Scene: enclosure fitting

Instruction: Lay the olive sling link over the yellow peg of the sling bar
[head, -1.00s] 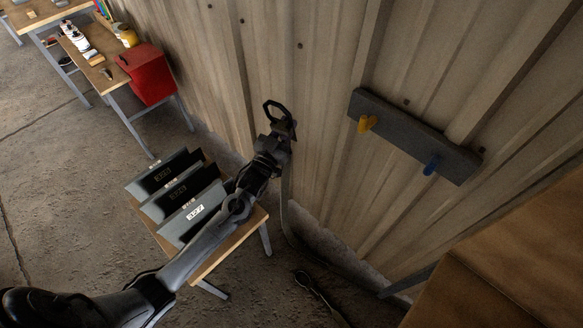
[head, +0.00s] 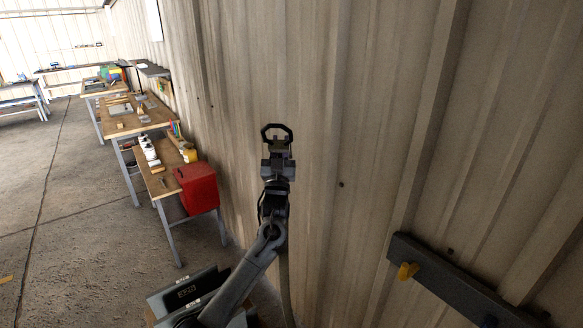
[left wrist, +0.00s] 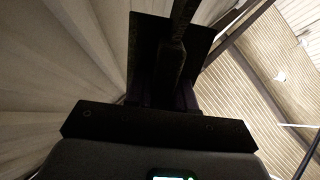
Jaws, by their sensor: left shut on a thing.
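The sling link (head: 277,129) is a dark ring with an angular outline, held upright at the tip of my left arm in the head view. My left gripper (head: 279,151) is shut on its lower end. In the left wrist view the link is a dark upright strip (left wrist: 176,45), too dark to show its colour. The sling bar (head: 450,283) is a dark bar on the wall at lower right. Its yellow peg (head: 407,271) sticks out near the bar's upper left end. The link is up and left of the peg in the picture, clear of it. My right gripper is out of view.
A ribbed wall (head: 300,70) runs behind the link and bar. A red box (head: 197,187) stands on a wooden bench at left. Dark upright panels (head: 186,292) stand below my left arm. The blue peg is barely visible at the bottom edge.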

